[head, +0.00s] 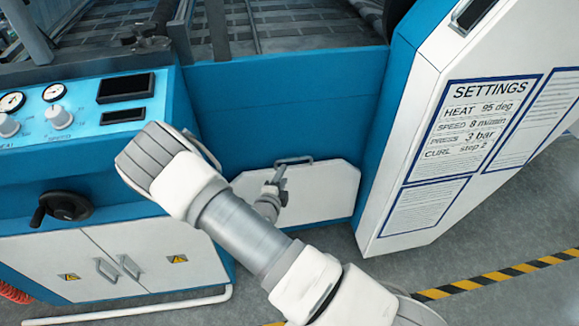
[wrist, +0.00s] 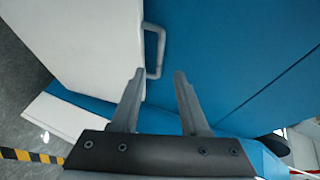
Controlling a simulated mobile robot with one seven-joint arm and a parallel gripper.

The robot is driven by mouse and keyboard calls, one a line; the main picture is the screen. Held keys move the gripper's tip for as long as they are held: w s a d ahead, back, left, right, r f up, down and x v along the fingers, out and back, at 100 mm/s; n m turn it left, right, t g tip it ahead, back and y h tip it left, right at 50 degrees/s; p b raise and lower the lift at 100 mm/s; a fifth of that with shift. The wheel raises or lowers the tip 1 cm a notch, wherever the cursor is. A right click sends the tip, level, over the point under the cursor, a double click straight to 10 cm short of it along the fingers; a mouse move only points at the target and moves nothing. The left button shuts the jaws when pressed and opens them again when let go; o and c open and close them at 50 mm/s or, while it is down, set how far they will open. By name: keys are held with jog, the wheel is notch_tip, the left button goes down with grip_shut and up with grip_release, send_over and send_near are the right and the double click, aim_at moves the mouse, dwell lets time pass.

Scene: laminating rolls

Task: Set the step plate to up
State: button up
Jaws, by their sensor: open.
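The step plate (head: 325,196) is a white panel with cut corners, low at the front of the blue machine. Its grey bar handle (head: 295,160) runs along its upper edge. I cannot tell surely whether the plate stands up or lies folded down. In the wrist view the plate (wrist: 85,40) fills the upper left, with the handle (wrist: 161,48) at its edge. My gripper (head: 281,182) is in front of the plate, just below the handle in the picture. In the wrist view my gripper (wrist: 158,72) is open, and the handle shows just beyond the fingertips, not gripped.
A control panel (head: 70,118) with gauges and knobs is at the left, above a black crank (head: 62,206) and white cabinet doors (head: 125,255). A white cabinet with a settings sheet (head: 475,125) stands close at the right. Striped floor tape (head: 500,278) crosses the open floor.

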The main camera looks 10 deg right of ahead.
aim_at(291, 160)
jog(key=b+x, duration=0.2)
jog(key=x, duration=0.6)
jog(key=shift+w+d+f, duration=0.1)
jog(key=shift+w+d, duration=0.05)
jog(key=shift+w, duration=0.1)
grip_shut()
dwell(1.0)
